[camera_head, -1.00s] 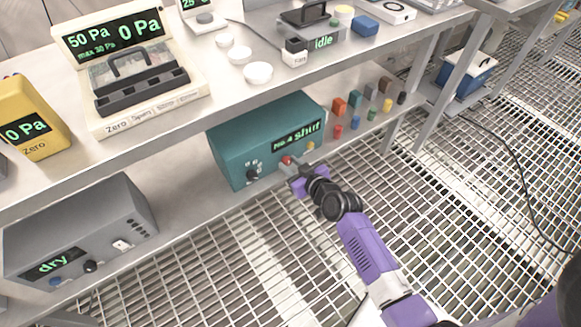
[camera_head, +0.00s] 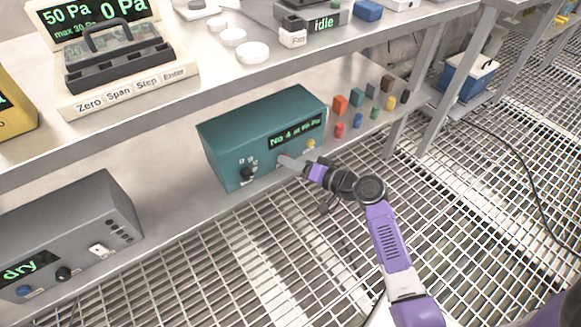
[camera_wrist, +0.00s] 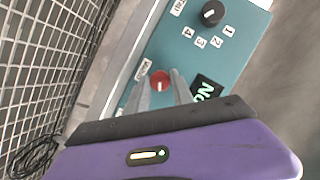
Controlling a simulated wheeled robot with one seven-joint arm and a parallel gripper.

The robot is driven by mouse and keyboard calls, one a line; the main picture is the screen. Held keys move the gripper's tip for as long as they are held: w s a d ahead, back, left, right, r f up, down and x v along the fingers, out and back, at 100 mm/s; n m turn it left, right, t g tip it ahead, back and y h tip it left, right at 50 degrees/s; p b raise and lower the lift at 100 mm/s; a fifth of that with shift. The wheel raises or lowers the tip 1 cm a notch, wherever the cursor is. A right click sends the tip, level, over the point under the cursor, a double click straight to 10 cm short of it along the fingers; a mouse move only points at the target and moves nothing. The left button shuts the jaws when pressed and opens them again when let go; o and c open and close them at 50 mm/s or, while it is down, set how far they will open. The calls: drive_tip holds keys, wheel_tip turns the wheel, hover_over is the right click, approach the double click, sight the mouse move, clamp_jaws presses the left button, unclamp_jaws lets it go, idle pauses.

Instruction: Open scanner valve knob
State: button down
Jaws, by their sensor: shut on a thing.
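The teal scanner box (camera_head: 262,135) stands on the lower shelf. Its display (camera_head: 297,135) shows green text starting "No 4" and seeming to end in "Pa"; the middle is hard to read. A black selector knob (camera_head: 247,174) is at the left of its front, with labels 1 to 4 around it in the wrist view (camera_wrist: 212,13). A red knob with a white line (camera_wrist: 160,80) sits between the fingertips of my gripper (camera_wrist: 161,86) in the wrist view. My gripper (camera_head: 287,162) is shut on it, and it hides most of the knob in the head view.
A yellow knob (camera_head: 310,143) is at the box's right. Several small coloured blocks (camera_head: 340,104) stand on the shelf to its right. A grey box reading "dry" (camera_head: 70,235) is at left. The upper shelf edge (camera_head: 250,75) runs above. Open grating floor (camera_head: 300,250) lies in front.

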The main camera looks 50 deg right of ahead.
drive_tip(key=m+t+b, duration=0.1)
drive_tip(key=m, duration=0.1)
drive_tip(key=m+y+b, duration=0.1)
drive_tip(key=m, duration=0.1)
drive_tip(key=shift+f+m+t+y+b, duration=0.2)
drive_tip(key=shift+m+t+y+b, duration=0.1)
drive_tip(key=shift+t+b, duration=0.1)
idle(0.5)
drive_tip(key=c, duration=1.1)
unclamp_jaws()
drive_tip(key=s+p, duration=0.2)
drive_tip(key=s, duration=0.5)
drive_tip(key=shift+s+d+r, duration=0.3)
drive_tip(key=shift+s+d, duration=0.1)
drive_tip(key=shift+d, duration=0.05)
